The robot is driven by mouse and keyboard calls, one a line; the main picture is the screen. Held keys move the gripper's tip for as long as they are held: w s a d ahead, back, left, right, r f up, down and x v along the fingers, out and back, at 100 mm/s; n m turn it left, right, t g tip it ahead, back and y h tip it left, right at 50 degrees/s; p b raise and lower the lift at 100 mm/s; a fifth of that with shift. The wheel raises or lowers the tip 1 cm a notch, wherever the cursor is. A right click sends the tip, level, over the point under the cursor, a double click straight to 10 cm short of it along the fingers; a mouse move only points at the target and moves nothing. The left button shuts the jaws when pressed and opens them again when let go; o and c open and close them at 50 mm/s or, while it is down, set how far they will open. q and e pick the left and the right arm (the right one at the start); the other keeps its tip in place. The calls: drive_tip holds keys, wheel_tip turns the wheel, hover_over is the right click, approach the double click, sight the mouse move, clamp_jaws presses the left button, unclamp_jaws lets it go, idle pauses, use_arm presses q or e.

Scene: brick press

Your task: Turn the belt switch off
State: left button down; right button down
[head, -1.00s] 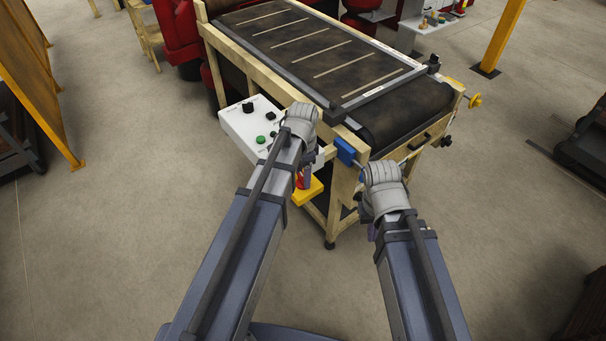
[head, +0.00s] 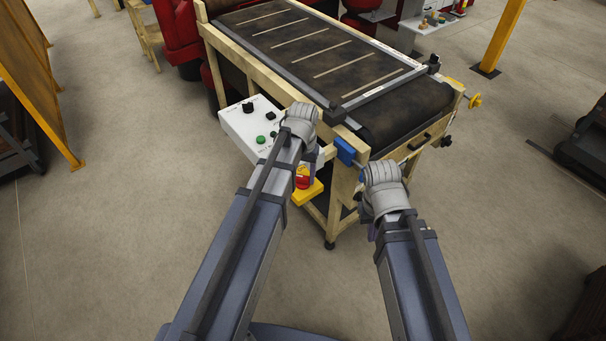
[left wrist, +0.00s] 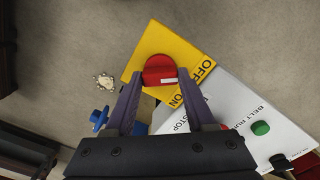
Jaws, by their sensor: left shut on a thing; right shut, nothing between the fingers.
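The belt switch is a red knob (left wrist: 159,70) on a yellow plate (left wrist: 138,62) marked OFF and ON. A pale mark shows on the knob's lower right part in the left wrist view. My left gripper (left wrist: 160,82) is shut on the red knob, one finger on each side. In the head view the knob (head: 302,181) and yellow plate (head: 309,194) show just below my left wrist, which hides part of the gripper. My right gripper (head: 369,182) is shut and empty by the belt frame's front corner, its fingertips mostly hidden by my wrist.
A white control panel (head: 240,126) with black and green knobs and buttons adjoins the yellow plate. The conveyor belt (head: 320,55) on its wooden frame (head: 340,200) stands ahead. A blue block (head: 345,150) sits at the frame's corner. The floor in front is clear.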

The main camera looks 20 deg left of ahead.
sight(303, 177)
use_arm(q)
drive_tip(key=shift+n, duration=0.7)
drive_tip(key=shift+s, duration=0.1)
drive_tip(key=shift+c, duration=1.2)
unclamp_jaws()
wheel_tip(303, 177, up, 8)
drive_tip(key=p, duration=0.8)
drive_tip(key=shift+f, duration=0.1)
